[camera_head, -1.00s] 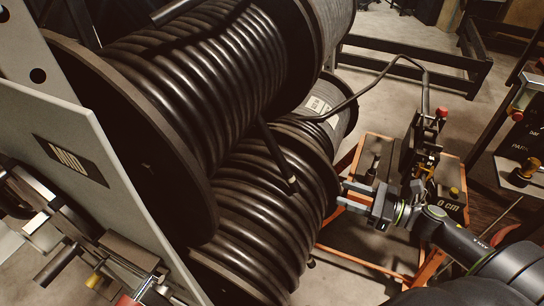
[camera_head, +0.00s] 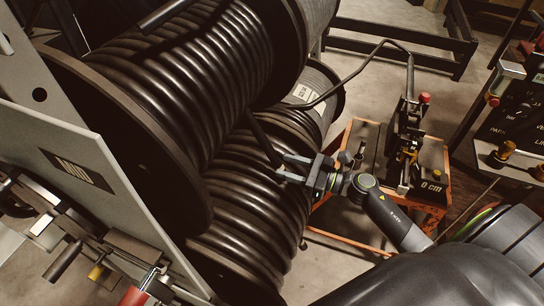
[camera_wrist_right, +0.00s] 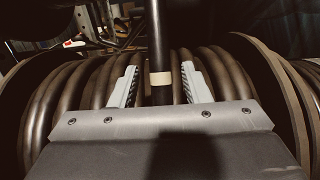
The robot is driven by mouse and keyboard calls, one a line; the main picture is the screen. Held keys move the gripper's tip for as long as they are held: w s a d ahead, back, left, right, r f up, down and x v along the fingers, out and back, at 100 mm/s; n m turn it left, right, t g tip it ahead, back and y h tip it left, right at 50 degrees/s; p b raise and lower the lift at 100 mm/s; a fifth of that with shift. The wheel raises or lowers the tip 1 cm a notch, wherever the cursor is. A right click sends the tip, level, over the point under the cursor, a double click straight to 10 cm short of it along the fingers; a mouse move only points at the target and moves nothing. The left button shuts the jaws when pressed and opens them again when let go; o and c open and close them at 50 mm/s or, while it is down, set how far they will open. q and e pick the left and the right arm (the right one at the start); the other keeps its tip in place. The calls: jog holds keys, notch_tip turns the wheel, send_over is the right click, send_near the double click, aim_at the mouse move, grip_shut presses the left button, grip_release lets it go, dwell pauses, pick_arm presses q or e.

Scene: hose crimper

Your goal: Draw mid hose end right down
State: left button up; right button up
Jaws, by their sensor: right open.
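The mid hose end (camera_head: 262,138) is a black hose piece hanging down in front of the lower drum (camera_head: 245,210). In the right wrist view the hose end (camera_wrist_right: 157,35) points down and has a beige band near its tip. My right gripper (camera_head: 283,168) is open at the tip of the hose end. In the wrist view its two fingers (camera_wrist_right: 160,82) stand left and right of the banded tip, with a gap on each side. My left gripper is not in view.
A large upper drum (camera_head: 180,90) of black hose overhangs the lower one. A grey side plate (camera_head: 75,170) stands at the left. An orange-framed cart (camera_head: 350,245) with a "0 cm" counter (camera_head: 430,187) stands right of the drums. A control panel (camera_head: 515,125) is at the right edge.

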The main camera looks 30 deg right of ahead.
jog(key=p+x, duration=0.1)
jog(key=x, duration=0.4)
jog(key=shift+a, duration=0.1)
grip_shut()
